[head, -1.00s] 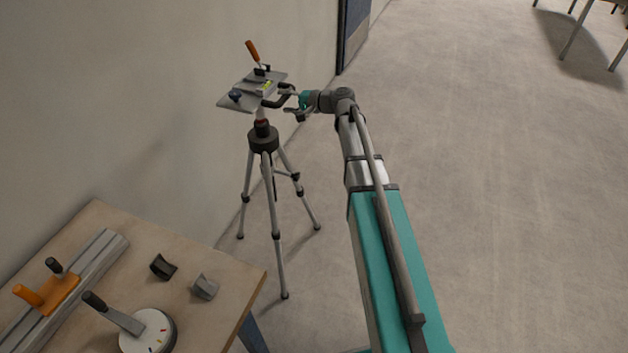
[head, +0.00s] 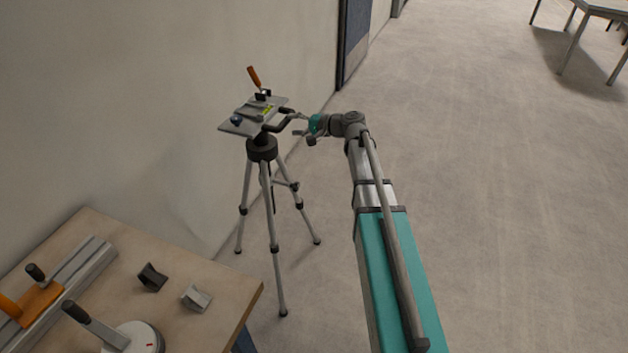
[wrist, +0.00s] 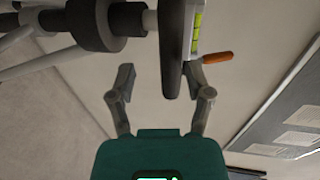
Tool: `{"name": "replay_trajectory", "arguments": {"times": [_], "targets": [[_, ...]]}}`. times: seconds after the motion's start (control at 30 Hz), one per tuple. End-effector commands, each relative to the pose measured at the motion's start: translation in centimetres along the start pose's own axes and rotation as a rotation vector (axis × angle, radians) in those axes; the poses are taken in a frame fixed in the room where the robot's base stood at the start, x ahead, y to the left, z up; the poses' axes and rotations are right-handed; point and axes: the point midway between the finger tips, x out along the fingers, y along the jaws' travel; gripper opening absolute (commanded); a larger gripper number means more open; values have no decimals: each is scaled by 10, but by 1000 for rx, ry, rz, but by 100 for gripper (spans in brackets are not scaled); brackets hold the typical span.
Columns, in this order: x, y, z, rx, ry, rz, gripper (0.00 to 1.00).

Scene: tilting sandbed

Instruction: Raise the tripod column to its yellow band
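The tripod (head: 273,215) stands on the floor by the wall, legs spread. Its plate (head: 240,127) sits low above the dark collar (head: 262,149), with little column showing between them. In the wrist view the collar (wrist: 90,22) and a short dark and pale column part (wrist: 130,18) lie sideways. No yellow band shows on the column. A dark crank-like handle (head: 280,124) sticks out from the head towards my gripper (head: 302,134). My gripper is open; in the wrist view (wrist: 160,85) a dark bar (wrist: 172,50) reaches between its fingers, nearer the right one, not clamped.
An orange-handled lever (head: 254,77) and a yellow-green level (head: 267,110) are on the plate. The wall (head: 150,90) is close behind the tripod. A workbench (head: 235,290) with fixtures stands front left.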

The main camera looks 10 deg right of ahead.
Motion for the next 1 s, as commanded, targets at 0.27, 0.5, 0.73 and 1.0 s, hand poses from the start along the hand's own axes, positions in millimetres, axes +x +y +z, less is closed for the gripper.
{"name": "replay_trajectory", "arguments": {"times": [0.27, 0.5, 0.73, 1.0], "targets": [[-40, -2, 0, 1, 3, -1, 65], [-73, -2, 0, 2, 2, -2, 65], [-99, -2, 0, 1, 1, -2, 65], [-99, 1, 19, -27, -32, 71, 65]]}}
